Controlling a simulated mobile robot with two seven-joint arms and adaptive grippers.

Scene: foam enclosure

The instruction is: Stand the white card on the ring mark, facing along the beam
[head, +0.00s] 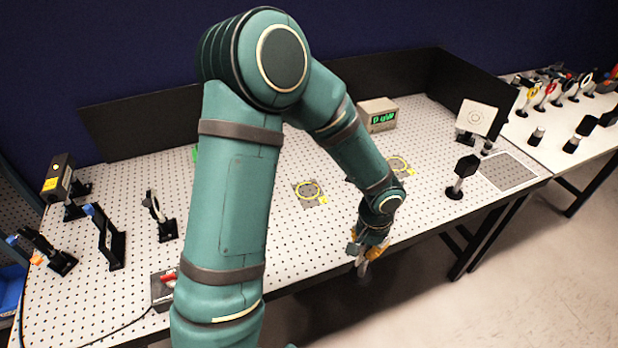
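The white card (478,117) is square with a faint ring on its face. It stands upright at the right rear of the perforated board. One yellow ring mark (309,190) lies on a dark patch near the board's middle. A second yellow ring mark (398,163) lies further right, partly behind my arm. My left gripper (362,264) points down at the board's front edge, well left of the card and away from it. Its fingers are small and partly hidden, so I cannot tell whether they are open. My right gripper is out of view.
A laser-like box (58,178) and several black mounts stand at the left. A meter (378,113) with a green display stands at the back. A black-headed post (460,177) stands in front of the card. A grey square (508,172) lies at the right, bare.

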